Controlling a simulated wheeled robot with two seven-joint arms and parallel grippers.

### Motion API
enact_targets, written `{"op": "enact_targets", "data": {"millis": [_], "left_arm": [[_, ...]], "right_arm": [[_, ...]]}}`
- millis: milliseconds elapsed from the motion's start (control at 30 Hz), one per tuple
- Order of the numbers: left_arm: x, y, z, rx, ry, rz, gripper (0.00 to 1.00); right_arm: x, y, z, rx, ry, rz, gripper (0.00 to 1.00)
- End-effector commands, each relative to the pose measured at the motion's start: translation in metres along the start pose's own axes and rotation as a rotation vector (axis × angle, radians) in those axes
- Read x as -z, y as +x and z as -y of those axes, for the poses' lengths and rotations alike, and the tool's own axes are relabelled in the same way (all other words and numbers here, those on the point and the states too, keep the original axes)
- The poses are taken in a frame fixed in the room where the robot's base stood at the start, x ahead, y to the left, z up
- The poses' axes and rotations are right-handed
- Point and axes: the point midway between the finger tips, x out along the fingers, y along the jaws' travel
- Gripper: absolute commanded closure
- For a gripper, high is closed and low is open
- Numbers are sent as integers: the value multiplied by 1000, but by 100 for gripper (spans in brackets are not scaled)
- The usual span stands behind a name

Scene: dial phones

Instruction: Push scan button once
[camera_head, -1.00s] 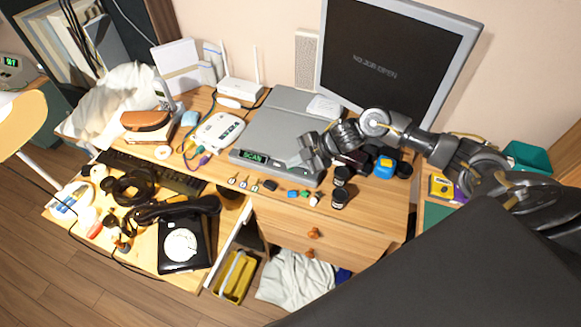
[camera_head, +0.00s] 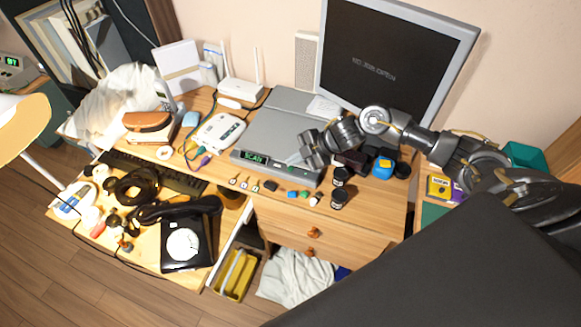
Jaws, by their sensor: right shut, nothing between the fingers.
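The grey flatbed scanner (camera_head: 268,127) lies on the desk in the middle of the view. Its front panel has a small lit display (camera_head: 254,157) with green letters that read "SCAN". The right end of that front panel, where buttons may sit, is partly hidden by my right gripper. My right gripper (camera_head: 309,162) is shut and empty, pointing down over the front right part of the scanner. I cannot tell whether its tips touch the panel. My left gripper is not in view.
A monitor (camera_head: 390,60) stands behind my right arm. Dark jars (camera_head: 339,197) and small blocks (camera_head: 292,193) sit at the desk's front edge, close to the gripper. A white device (camera_head: 217,133) is left of the scanner. A black dial phone (camera_head: 183,243) is at lower left.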

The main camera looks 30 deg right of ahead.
Motion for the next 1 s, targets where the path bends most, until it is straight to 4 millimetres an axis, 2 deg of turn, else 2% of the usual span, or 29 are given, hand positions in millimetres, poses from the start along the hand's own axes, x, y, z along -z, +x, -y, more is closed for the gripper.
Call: {"op": "enact_targets", "data": {"millis": [500,1000], "left_arm": [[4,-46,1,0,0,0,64],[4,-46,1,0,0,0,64]], "right_arm": [[25,-34,-25,0,0,0,100],[25,-34,-25,0,0,0,100]]}}
